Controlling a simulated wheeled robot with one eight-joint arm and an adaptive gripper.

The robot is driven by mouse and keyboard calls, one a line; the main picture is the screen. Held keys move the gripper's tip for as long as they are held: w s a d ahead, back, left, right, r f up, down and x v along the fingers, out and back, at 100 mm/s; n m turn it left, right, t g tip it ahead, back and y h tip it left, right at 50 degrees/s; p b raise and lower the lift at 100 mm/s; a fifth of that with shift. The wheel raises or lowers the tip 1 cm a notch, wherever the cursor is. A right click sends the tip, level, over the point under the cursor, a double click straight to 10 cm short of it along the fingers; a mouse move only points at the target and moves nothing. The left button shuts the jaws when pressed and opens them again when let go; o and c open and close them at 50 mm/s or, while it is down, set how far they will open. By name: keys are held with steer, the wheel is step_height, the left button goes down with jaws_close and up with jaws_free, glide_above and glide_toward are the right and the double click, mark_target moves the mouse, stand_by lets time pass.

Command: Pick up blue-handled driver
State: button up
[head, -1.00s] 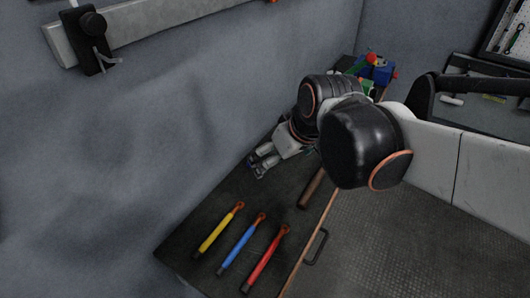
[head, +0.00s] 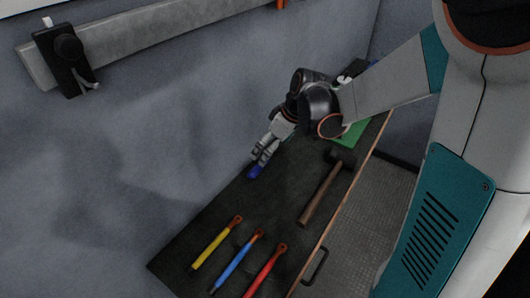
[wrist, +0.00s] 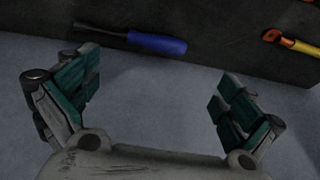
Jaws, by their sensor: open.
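The blue-handled driver (wrist: 155,43) lies on the dark bench near its wall-side edge. In the head view only a short blue part (head: 255,172) shows, just below my fingertips. My gripper (head: 262,157) is over that edge of the bench. In the wrist view my gripper (wrist: 157,90) has its fingers wide apart with nothing between them. The driver appears beyond the fingers, not between them.
A yellow-handled tool (head: 216,243), a blue one (head: 237,262) and a red one (head: 265,271) with orange ends lie at the near end. A hammer (head: 322,192) lies by the right edge. A green item (head: 352,132) is farther back. The grey wall borders the bench's left side.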

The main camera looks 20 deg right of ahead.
steer(key=b, duration=0.1)
glide_above(259, 166)
steer(key=s+d, duration=0.1)
steer(key=s, duration=0.1)
step_height(259, 166, down, 5)
steer(key=shift+w+d+f, duration=0.1)
steer(key=shift+d+f, duration=0.05)
steer(key=shift+f, duration=0.05)
steer(key=shift+b+x, duration=1.25)
steer(key=shift+x, duration=1.4)
steer(key=shift+w+d+r, duration=0.1)
steer(key=shift+d, duration=0.1)
steer(key=c, duration=1.1)
